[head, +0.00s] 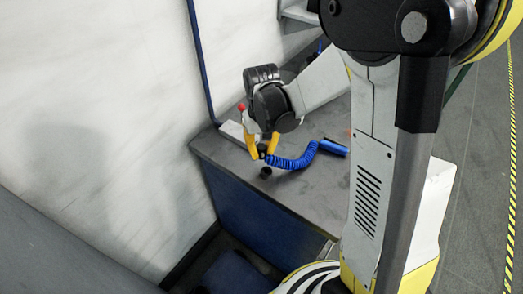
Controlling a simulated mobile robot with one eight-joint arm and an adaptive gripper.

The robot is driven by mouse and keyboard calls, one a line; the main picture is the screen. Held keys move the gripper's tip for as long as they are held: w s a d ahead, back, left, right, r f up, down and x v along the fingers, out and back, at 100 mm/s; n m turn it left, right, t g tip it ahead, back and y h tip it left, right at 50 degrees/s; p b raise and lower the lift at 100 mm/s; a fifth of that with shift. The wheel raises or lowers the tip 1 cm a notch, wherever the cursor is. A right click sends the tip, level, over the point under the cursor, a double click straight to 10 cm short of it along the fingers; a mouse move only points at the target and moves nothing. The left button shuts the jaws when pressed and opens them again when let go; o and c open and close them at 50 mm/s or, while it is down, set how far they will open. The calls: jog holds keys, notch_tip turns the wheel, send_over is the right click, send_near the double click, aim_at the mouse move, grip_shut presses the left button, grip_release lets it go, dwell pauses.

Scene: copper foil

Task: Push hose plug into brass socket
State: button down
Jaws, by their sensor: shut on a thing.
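My gripper (262,148), with yellow fingers, is low over the near left part of the grey bench top. It is shut on the dark hose plug (262,151) at the left end of the blue coiled hose (291,163). The fingers partly hide the plug. The hose runs right from the plug across the bench top to a straight blue end piece (333,148). I cannot make out a brass socket; the gripper and wrist cover part of the bench's back left.
The bench (310,203) has a blue front and free room to the right of the hose. A small dark round piece (265,172) is just below the gripper. A red knob (242,107) and a pale block (236,132) are near the white wall (95,100).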

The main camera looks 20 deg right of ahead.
jog(key=shift+w+a+r+n+p, duration=0.5)
jog(key=shift+w+a+r+p, duration=0.05)
jog(key=shift+w+a, duration=0.35)
jog(key=w+r+n+p, duration=0.6)
jog(key=w+r+n, duration=0.1)
jog(key=w+n, duration=0.15)
jog(key=shift+m, duration=0.25)
jog(key=shift+w+d+f+b, duration=0.15)
jog(key=shift+f+b, duration=0.35)
jog(key=shift+f, duration=0.3)
jog(key=shift+w+d+f+b, duration=0.15)
jog(key=shift+f+b, duration=0.35)
jog(key=shift+f, duration=0.3)
jog(key=shift+d+f+b, duration=0.15)
jog(key=shift+f+b, duration=0.35)
jog(key=shift+f, duration=0.3)
jog(key=shift+f+b, duration=1.1)
jog(key=c, duration=0.8)
grip_release()
jog(key=shift+r, duration=0.1)
jog(key=shift+r+p, duration=1.85)
jog(key=shift+r, duration=1.15)
